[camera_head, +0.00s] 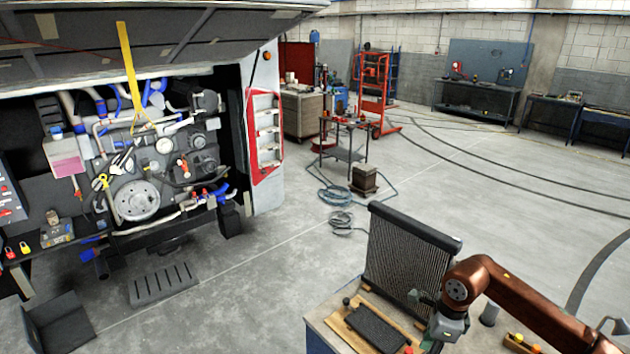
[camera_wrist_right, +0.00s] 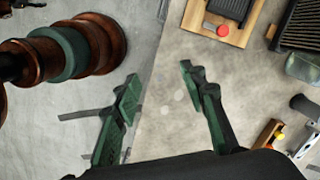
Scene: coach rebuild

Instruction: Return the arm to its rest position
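My right arm (camera_head: 515,298) is copper-brown and comes in from the right in the head view, bent at its elbow. My right gripper (camera_head: 443,325) hangs over the workbench (camera_head: 318,318) at its front. In the right wrist view the two green-padded fingers of this gripper (camera_wrist_right: 158,82) stand wide apart with nothing between them. The bench edge and bare floor lie below them. My left arm and left gripper do not show in the head view.
A black ribbed radiator (camera_head: 400,252) stands upright on the bench, beside a wooden board (camera_head: 345,335) with a dark block (camera_head: 376,329). A small wooden tray (camera_head: 520,343) is at the right. The coach's open engine bay (camera_head: 140,170) is left. Floor between is mostly clear.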

